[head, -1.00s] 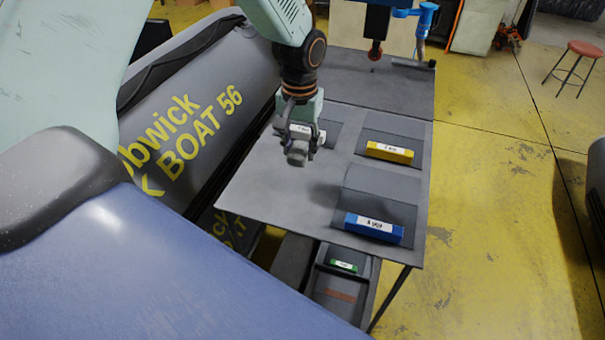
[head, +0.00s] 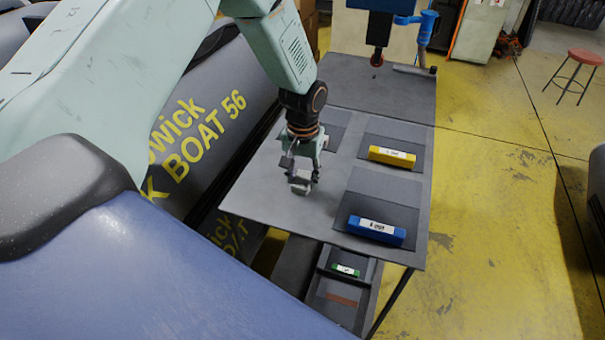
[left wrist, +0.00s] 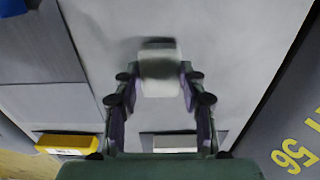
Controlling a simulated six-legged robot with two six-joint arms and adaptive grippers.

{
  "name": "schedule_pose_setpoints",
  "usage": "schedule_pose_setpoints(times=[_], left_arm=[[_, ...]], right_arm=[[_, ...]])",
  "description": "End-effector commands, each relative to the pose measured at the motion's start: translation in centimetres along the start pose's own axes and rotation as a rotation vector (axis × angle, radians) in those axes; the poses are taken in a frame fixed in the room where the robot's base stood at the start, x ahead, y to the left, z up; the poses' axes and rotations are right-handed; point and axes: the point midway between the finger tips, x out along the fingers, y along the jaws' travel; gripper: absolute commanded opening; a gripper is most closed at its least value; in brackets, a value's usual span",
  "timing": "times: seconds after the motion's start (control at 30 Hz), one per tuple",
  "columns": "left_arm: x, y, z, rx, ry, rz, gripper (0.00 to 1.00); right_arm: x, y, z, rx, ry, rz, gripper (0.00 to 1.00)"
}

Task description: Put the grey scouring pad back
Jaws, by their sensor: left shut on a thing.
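The grey scouring pad (left wrist: 158,74) is a small pale block between my left gripper's fingertips in the left wrist view. It also shows in the head view (head: 301,188), at the lower end of the gripper. My left gripper (head: 302,178) is shut on it over the bare left part of the grey table (head: 262,190). A dark shadow lies beside the pad in the left wrist view. I cannot tell whether the pad touches the table. My right gripper is not in view.
A whitish block (left wrist: 175,142) stands behind the gripper. An open drawer (head: 318,305) is below the front edge. A grey boat (head: 215,100) lies close left.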

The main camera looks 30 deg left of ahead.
Motion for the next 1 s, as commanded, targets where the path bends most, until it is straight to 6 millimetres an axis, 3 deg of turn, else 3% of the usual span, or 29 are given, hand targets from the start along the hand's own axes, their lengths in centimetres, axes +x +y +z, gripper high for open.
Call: schedule_pose_setpoints(times=[0.3,0.63,0.77,1.0], left_arm=[[0.1,0.0,0.0,0.000,0.000,0.000,0.64],[-0.2,0.0,0.0,0.000,0.000,0.000,0.64],[-1.7,0.0,-0.1,0.000,0.004,0.001,0.64],[-6.6,0.0,-0.1,0.000,0.004,0.002,0.64]], right_arm=[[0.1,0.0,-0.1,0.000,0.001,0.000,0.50],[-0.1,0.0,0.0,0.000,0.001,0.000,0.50],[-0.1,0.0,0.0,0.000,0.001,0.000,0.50],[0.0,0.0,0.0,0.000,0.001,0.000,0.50]])
